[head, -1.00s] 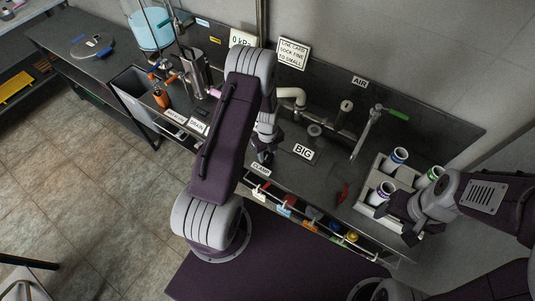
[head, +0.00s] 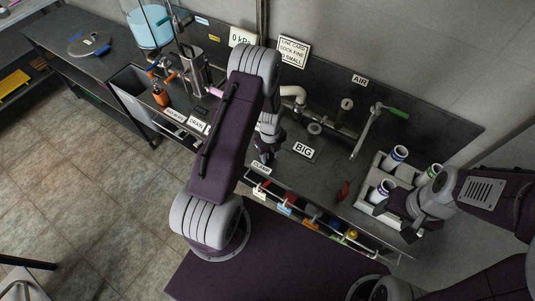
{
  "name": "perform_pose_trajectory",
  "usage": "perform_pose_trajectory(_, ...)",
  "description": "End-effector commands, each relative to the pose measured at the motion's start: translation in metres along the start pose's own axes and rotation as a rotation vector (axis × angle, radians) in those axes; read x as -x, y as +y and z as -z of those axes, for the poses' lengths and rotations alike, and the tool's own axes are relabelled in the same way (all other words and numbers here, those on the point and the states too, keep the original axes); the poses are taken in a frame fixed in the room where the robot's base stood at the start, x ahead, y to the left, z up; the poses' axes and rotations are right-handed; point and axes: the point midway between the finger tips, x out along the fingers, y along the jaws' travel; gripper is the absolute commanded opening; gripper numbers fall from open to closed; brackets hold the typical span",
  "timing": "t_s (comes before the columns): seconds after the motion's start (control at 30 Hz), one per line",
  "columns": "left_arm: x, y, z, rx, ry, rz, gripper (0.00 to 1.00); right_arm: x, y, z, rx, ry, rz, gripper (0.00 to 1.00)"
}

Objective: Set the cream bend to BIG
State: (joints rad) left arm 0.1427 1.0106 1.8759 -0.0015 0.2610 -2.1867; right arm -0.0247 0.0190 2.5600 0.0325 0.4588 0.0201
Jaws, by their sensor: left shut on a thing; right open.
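The cream bend (head: 296,91) is a pale elbow pipe at the back of the dark bench, partly hidden behind my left arm. The BIG label (head: 304,150) lies on the bench in front of the pipework. My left gripper (head: 265,157) points down near the CLAMP label (head: 260,168), left of BIG and well in front of the bend's visible part. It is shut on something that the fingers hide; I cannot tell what. My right gripper (head: 386,207) is open at the front of the pale crate at the right, apart from the bend.
The pale crate (head: 366,189) holds several white cups. A green-handled lever (head: 397,113) stands near the AIR label (head: 360,80). A red piece (head: 343,191) lies on the bench. Several coloured tags (head: 285,210) hang along the front rail. A line card (head: 292,52) is on the wall.

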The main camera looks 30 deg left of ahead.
Motion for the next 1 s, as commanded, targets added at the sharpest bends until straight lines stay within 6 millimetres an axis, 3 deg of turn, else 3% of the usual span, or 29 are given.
perform_pose_trajectory(0.03, 0.0016, -0.0065, -0.0010, -0.004, -0.009, 0.015, 0.00, 0.0000, 0.0000, 0.0000, 0.000, 0.000, 0.000, 0.61)
perform_pose_trajectory(0.73, 0.0024, -0.0078, -0.0017, -0.004, -0.011, 0.018, 0.00, 0.0001, 0.0000, 0.0000, 0.000, 0.000, 0.000, 0.61)
perform_pose_trajectory(0.77, 0.0025, -0.0078, -0.0017, -0.004, -0.011, 0.018, 0.44, 0.0001, 0.0000, 0.0000, 0.000, 0.000, 0.000, 0.61)
perform_pose_trajectory(0.83, 0.0024, -0.0076, -0.0021, -0.004, -0.011, 0.018, 0.63, 0.0001, 0.0000, 0.0000, 0.000, 0.000, 0.000, 0.61)
perform_pose_trajectory(1.0, 0.0017, -0.0053, -0.0015, -0.003, -0.008, 0.013, 0.63, 0.0001, 0.0000, 0.0000, 0.000, 0.000, 0.000, 0.61)
